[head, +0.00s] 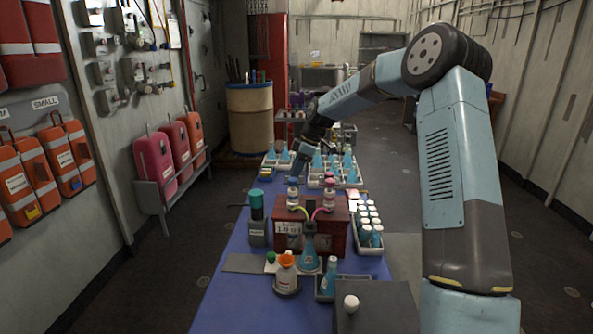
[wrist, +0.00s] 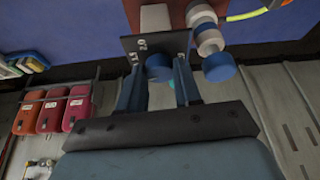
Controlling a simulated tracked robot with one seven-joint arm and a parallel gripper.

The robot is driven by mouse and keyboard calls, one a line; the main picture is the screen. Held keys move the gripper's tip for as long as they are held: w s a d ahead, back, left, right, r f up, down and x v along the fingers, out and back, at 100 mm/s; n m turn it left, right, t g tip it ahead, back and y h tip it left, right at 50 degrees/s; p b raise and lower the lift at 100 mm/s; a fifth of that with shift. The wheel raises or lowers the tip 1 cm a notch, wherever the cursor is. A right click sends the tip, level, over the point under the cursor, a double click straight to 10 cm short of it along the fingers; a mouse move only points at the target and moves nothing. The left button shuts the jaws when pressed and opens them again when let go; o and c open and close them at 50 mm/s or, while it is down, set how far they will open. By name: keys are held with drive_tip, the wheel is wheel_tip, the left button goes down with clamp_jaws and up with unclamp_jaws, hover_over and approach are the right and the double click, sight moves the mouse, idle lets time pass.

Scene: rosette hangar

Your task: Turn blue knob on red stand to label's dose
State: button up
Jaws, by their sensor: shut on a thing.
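The dark red stand (head: 345,237) stands on the blue table, with a white label (head: 288,228) on its front that seems to read 1.9 ml. A blue-and-white bottle (head: 293,194) and a pink-and-white bottle (head: 329,197) stand on it. In the wrist view, the blue knob (wrist: 158,67) is between my two fingers, in front of a dark plate (wrist: 142,43) with white marks too small to read. My gripper (wrist: 160,82) is shut on this knob. In the head view my gripper (head: 298,172) is just behind the blue-and-white bottle, and the knob is hidden.
A flask (head: 309,254) stands in front of the stand, with a yellow tube and a pink tube above it. A green-capped device (head: 257,215) is at left. A rack of vials (head: 367,237) is at right. An orange-topped bottle (head: 286,274) is in front.

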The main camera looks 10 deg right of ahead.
drive_tip(key=shift+d, duration=0.15)
drive_tip(key=o, duration=1)
drive_tip(key=shift+o, duration=0.2)
drive_tip(key=shift+r, duration=0.1)
drive_tip(key=v, duration=1.3)
drive_tip(key=shift+r, duration=0.2)
drive_tip(key=s+r+m+t+h, duration=0.15)
drive_tip(key=s+r+m, duration=0.25)
drive_tip(key=s, duration=0.9)
drive_tip(key=s+r+m+t+h, duration=0.1)
drive_tip(key=s+r+m+h, duration=0.3)
drive_tip(key=s, duration=0.9)
drive_tip(key=s+d+f+m+t, duration=0.1)
drive_tip(key=s+d+f+m, duration=0.1)
drive_tip(key=s, duration=0.8)
drive_tip(key=s+d+f+m+t, duration=0.1)
drive_tip(key=s+d+m, duration=0.3)
drive_tip(key=s, duration=0.7)
drive_tip(key=f+m+y, duration=0.1)
drive_tip(key=m, duration=0.1)
drive_tip(key=shift+s+d+f+m+t, duration=0.2)
drive_tip(key=shift+s+m+t, duration=0.1)
drive_tip(key=shift+m+t, duration=0.1)
